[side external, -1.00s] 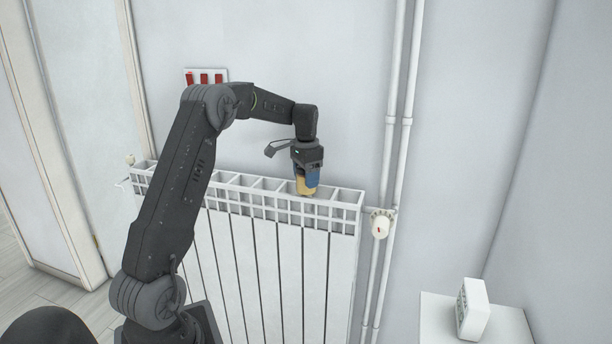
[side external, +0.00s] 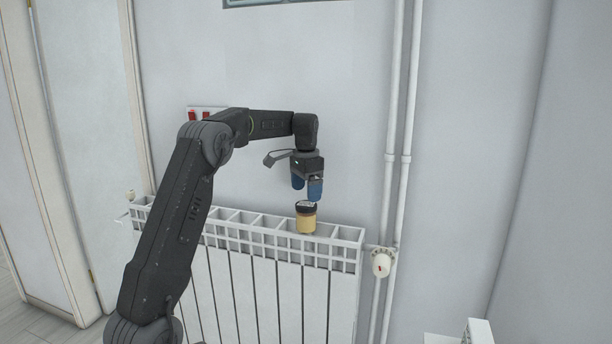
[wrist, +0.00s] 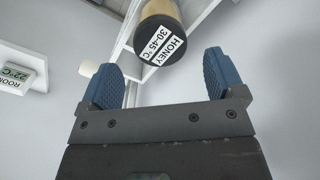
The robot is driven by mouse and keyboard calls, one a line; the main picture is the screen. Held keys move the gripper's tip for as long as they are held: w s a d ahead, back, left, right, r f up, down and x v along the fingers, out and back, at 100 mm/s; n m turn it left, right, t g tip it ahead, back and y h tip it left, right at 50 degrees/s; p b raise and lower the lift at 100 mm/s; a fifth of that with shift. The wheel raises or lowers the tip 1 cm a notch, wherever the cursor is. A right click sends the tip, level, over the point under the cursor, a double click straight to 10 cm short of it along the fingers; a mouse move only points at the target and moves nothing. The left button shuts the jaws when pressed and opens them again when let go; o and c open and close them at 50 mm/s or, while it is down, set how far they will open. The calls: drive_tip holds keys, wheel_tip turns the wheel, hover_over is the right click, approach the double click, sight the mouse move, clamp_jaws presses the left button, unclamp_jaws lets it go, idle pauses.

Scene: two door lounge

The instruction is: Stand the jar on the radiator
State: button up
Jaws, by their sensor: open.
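The jar (side external: 306,221) is amber with a black lid and stands upright on top of the white radiator (side external: 262,238), toward its right end. In the wrist view the jar (wrist: 160,36) shows its dark lid with a label reading HONEY 30-45 °C. My gripper (side external: 307,192) is open and empty, just above the jar, its blue fingers apart from the lid. In the wrist view the gripper (wrist: 164,82) has its two blue fingers spread wide, with the jar beyond their tips. The jar's base on the radiator top is partly hard to make out.
White vertical pipes (side external: 396,160) run up the wall right of the radiator, with a valve knob (side external: 381,264) at its end. Red switches (side external: 199,114) are on the wall behind my arm. A white room thermometer (wrist: 22,72) shows in the wrist view.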

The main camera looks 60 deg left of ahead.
wheel_tip(320, 180, up, 4)
drive_tip(key=shift+r, duration=0.25)
drive_tip(key=s+d+r+t+y, duration=0.1)
drive_tip(key=s+d+r, duration=0.15)
drive_tip(key=d, duration=0.85)
drive_tip(key=s+d+r+t, duration=0.2)
drive_tip(key=s+d, duration=0.2)
drive_tip(key=d, duration=0.6)
drive_tip(key=s+d+f+t, duration=0.1)
drive_tip(key=s+d+f, duration=0.3)
drive_tip(key=s+d, duration=0.2)
drive_tip(key=s+d+f+t+h, duration=0.1)
drive_tip(key=s+d+f, duration=0.3)
drive_tip(key=s, duration=0.6)
drive_tip(key=d, duration=0.2)
drive_tip(key=shift+d+f+t, duration=0.3)
drive_tip(key=shift+d+f, duration=0.05)
